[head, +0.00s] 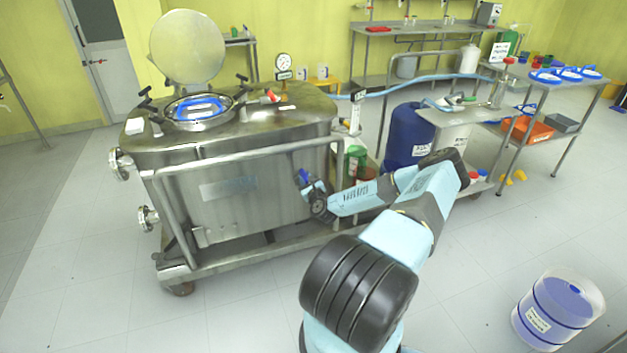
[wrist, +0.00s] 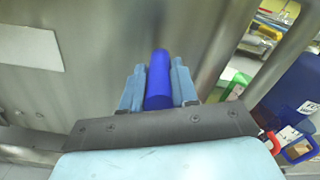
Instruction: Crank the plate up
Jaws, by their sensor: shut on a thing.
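My gripper (head: 308,187) is at the right part of the steel tank's (head: 240,185) front side, close to its wall. In the wrist view my gripper (wrist: 158,88) is shut on a blue cylindrical handle (wrist: 158,75), which stands between the two light-blue fingers. The blue handle also shows small in the head view (head: 304,175). I cannot see what the handle is attached to; its lower end is hidden by my gripper. I cannot make out which thing is the plate to be cranked.
A steel rail (head: 250,157) runs along the tank's front, near my arm. A blue drum (head: 408,137) and a small steel table (head: 470,115) stand right of the tank. A clear container with blue contents (head: 560,305) stands at the lower right. The floor in front left is clear.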

